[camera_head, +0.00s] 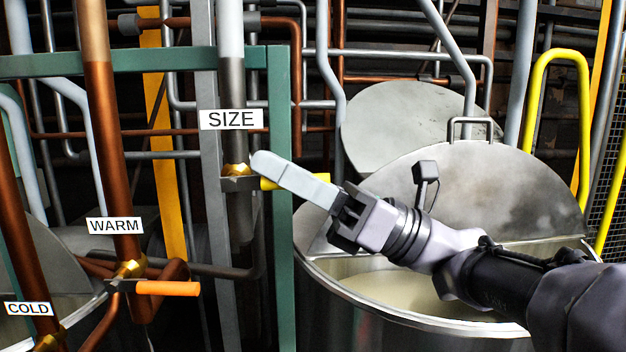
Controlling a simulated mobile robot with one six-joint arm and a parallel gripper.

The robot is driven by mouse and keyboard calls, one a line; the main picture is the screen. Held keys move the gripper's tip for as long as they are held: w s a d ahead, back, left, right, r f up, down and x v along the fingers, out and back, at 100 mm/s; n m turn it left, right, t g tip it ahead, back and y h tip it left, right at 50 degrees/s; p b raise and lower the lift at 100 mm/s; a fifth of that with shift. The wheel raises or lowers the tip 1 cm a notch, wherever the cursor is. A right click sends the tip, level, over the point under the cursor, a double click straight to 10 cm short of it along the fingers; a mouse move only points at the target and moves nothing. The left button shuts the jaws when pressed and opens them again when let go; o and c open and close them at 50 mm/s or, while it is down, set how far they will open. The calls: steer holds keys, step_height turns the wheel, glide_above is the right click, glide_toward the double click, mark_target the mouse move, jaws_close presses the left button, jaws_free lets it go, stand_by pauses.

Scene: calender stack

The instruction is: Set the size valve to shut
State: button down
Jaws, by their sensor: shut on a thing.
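The SIZE sign (231,119) hangs in front of a vertical grey pipe (238,215). Below it on this pipe is the size valve, with a brass body (237,170). Its yellow handle (268,184) points right, roughly square across the pipe. My gripper (266,166) reaches in from the right with its pale fingers over the handle. It is shut on the handle. The fingers hide most of the handle, and only its lower edge near the valve shows.
The WARM pipe's valve (131,268) with an orange handle (168,288) is at lower left, near the COLD sign (28,309). A green frame post (279,235) stands just behind my fingers. An open metal vat (345,305) holding pale liquid lies under my arm.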

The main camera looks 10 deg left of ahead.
steer(key=shift+f+y, duration=0.25)
steer(key=shift+y, duration=0.05)
steer(key=c, duration=1.4)
jaws_free()
steer(key=shift+d+b, duration=0.1)
steer(key=shift+b, duration=0.2)
steer(key=b+v, duration=0.9)
steer(key=v, duration=0.8)
steer(key=shift+d+f, duration=0.1)
